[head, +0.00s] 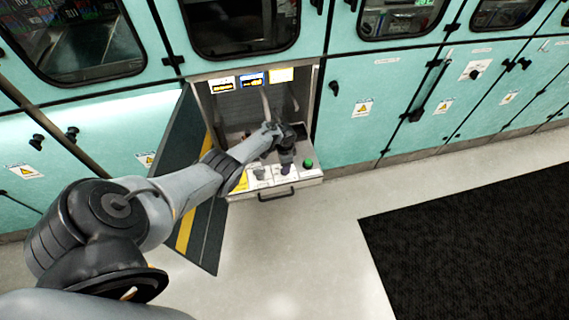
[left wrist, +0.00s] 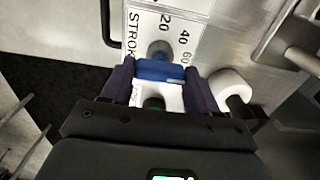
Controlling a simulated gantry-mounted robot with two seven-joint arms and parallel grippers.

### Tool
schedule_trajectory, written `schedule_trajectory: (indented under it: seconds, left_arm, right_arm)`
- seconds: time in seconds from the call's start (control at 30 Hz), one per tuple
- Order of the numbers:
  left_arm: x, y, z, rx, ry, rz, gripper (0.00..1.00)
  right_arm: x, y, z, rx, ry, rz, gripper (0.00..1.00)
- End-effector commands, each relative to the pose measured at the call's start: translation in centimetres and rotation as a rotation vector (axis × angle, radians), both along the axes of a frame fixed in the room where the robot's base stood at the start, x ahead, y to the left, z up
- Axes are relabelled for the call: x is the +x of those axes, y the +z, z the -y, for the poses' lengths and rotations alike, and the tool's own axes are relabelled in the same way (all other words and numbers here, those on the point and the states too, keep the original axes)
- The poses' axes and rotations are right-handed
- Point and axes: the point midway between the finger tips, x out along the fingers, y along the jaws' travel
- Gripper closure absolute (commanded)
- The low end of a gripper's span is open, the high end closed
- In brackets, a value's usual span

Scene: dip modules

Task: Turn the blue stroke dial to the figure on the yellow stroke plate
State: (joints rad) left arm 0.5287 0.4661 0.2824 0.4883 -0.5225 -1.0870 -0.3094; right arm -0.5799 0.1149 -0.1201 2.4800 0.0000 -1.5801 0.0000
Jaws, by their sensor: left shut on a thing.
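The blue stroke dial (left wrist: 160,70) sits between the two purple fingers of my left gripper (left wrist: 158,84), which is shut on it. Behind it in the left wrist view is a white scale plate (left wrist: 145,28) lettered STROK..., with 20, 40 and 60 readable. The dial's exact setting is unclear. In the head view my left gripper (head: 286,158) is over the pulled-out panel and hides the dial. My right gripper is not in view.
The panel (head: 310,177) carries a green button (head: 308,163) and a front handle (head: 277,192). A pale round knob (left wrist: 231,84) is close to the right finger. An open door (head: 196,225) hangs at left.

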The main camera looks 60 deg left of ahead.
Motion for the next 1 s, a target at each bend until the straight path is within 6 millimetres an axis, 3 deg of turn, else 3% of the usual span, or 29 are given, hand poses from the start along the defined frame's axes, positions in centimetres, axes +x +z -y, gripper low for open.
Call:
schedule_trajectory:
  seconds: [0.47, 0.5, 0.63, 1.0]
  left_arm:
    - [-0.03, -0.09, 0.01, 0.000, -0.012, 0.000, 0.71]
    - [-0.04, -0.09, 0.02, 0.000, -0.012, 0.000, 0.34]
    - [-0.03, -0.07, 0.02, 0.000, -0.012, 0.000, 0.15]
    - [0.02, 0.50, 0.00, 0.000, -0.012, 0.001, 0.15]
  right_arm:
    - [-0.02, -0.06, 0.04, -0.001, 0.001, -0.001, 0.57]
    - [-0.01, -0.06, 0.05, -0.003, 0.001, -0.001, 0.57]
    - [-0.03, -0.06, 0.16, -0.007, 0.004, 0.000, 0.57]
    - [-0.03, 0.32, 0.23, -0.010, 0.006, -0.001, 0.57]
